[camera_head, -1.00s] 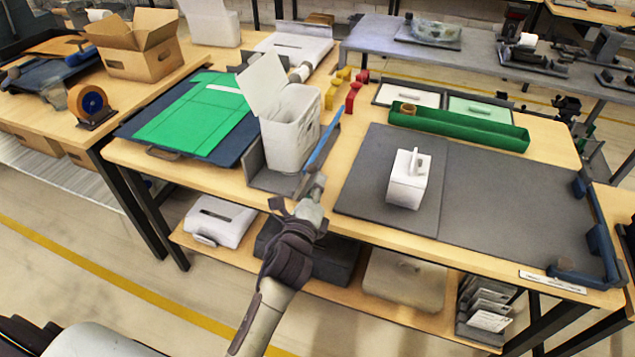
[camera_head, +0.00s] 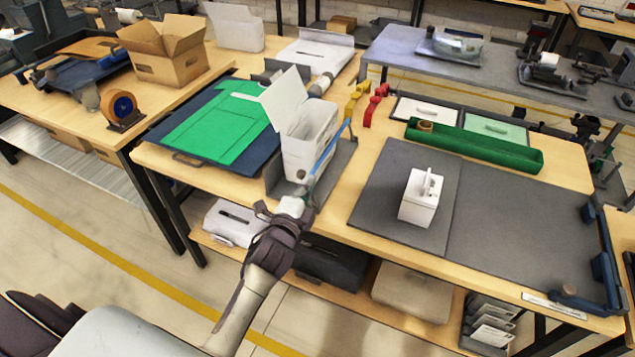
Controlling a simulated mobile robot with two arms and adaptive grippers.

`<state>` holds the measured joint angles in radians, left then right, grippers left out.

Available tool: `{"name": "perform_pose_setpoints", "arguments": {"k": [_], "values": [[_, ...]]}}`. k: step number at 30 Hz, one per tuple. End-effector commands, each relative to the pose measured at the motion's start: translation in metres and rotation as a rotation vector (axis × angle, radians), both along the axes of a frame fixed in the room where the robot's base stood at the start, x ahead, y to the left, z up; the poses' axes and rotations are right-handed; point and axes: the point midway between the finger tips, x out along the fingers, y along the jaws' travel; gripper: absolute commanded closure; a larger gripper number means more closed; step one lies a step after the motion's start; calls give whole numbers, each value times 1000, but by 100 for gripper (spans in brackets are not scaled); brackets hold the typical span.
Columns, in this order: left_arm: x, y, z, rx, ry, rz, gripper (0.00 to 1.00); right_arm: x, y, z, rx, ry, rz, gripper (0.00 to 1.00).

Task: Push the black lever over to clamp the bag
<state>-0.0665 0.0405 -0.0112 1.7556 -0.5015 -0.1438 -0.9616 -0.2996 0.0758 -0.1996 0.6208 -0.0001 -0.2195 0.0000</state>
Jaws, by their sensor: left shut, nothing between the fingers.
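A white bag (camera_head: 308,143) stands upright with its flap raised in a grey bag stand (camera_head: 340,168) at the table's front edge. A slanted blue bar (camera_head: 328,156) runs along the bag's right side. A small dark knob (camera_head: 301,174) shows low on the bag's front; I cannot tell whether it belongs to the black lever, which I cannot clearly make out. My left gripper (camera_head: 299,193) is shut and empty, at the stand's front by the lower end of the bar. Contact cannot be told. The gripper hides part of the stand's front. My right gripper is out of view.
A green sheet (camera_head: 218,125) lies on a dark board left of the stand. Red (camera_head: 374,104) and yellow (camera_head: 354,100) pieces stand behind. A white box (camera_head: 419,202) sits on the grey mat (camera_head: 510,230) to the right. Bare tabletop lies between stand and mat.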

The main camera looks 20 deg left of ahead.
Motion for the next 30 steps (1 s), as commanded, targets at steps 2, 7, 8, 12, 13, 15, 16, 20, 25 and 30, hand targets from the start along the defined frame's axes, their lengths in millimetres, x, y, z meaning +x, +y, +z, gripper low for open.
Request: {"name": "perform_pose_setpoints", "arguments": {"k": [2, 7, 8, 12, 13, 15, 16, 20, 25, 30], "values": [[0, 5, 2, -36, 2, 1, 100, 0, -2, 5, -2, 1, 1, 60], [0, 13, 0, -90, 6, 3, 100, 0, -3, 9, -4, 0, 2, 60], [0, 14, 0, -96, 6, 3, 100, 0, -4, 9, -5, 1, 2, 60], [0, 18, -1, -114, 7, 6, 100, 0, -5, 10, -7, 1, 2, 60], [0, 18, -1, -116, 7, 6, 100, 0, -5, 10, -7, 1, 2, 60], [0, 19, -2, -117, 8, 8, 100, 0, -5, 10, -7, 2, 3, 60], [0, 19, -2, -117, 8, 8, 100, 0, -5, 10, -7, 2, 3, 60], [0, 20, -2, -116, 9, 9, 100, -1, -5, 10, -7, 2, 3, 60], [0, 20, -3, -114, 11, 9, 100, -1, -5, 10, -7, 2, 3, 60], [2, 19, -1, -114, 11, 8, 100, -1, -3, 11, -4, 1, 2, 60]]}}
